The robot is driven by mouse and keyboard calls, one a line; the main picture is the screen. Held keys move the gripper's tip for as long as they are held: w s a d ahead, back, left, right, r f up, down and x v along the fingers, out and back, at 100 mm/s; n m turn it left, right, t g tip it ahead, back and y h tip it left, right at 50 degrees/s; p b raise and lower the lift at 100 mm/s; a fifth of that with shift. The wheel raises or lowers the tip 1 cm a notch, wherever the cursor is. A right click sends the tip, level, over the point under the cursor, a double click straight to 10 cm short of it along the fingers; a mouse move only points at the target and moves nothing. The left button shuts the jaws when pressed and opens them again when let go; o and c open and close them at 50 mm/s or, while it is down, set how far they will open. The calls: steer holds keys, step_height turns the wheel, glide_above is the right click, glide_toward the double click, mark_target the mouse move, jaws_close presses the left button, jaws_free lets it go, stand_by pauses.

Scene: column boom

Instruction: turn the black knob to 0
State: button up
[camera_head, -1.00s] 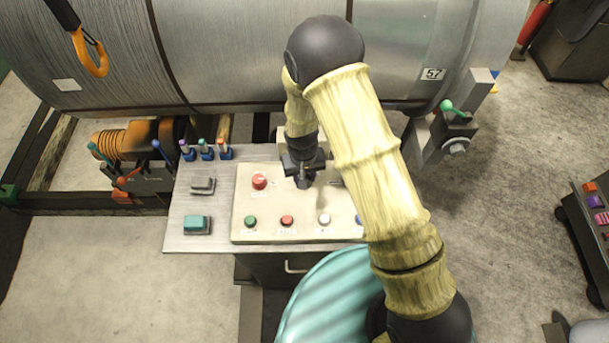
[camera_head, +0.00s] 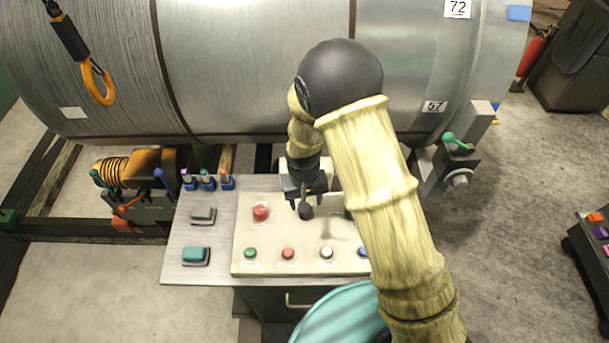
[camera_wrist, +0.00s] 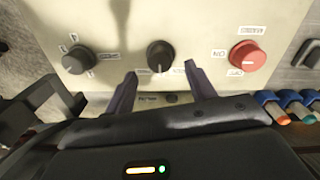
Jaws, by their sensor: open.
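The light control panel carries a black knob (camera_head: 306,213) in its upper row, just right of a red knob (camera_head: 260,213). In the wrist view this black knob (camera_wrist: 160,56) has a pale pointer line aimed at its lower edge. A second black knob (camera_wrist: 77,60) with small marks around it is at the left; in the head view my arm mostly hides it. My gripper (camera_wrist: 160,76) is open and empty, its fingertips on either side below the middle knob, apart from it. In the head view my gripper (camera_head: 303,200) is right behind that knob. The labels are too blurred to read surely.
A lower row has green (camera_head: 250,253), red (camera_head: 288,253) and white (camera_head: 327,252) buttons, with a blue one beside my arm. Colour-tipped toggles (camera_head: 207,180) line the back edge. A large metal cylinder (camera_head: 260,65) lies behind.

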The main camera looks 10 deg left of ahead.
step_height(320, 180, up, 13)
steer(key=b, duration=0.2)
steer(key=shift+s+a+r, duration=0.15)
steer(key=shift+a, duration=0.05)
stand_by(0.4)
steer(key=s+d+r+m, duration=0.1)
steer(key=s+d, duration=0.1)
steer(key=d, duration=0.6)
steer(key=s+d+r+m+t, duration=0.1)
steer(key=s+d+m, duration=0.1)
steer(key=d, duration=0.7)
steer(key=s+d+r+m+t, duration=0.1)
steer(key=s+d, duration=0.1)
steer(key=d, duration=0.7)
steer(key=shift+s+r+m, duration=0.3)
steer(key=shift+m, duration=0.1)
steer(key=shift+d, duration=0.1)
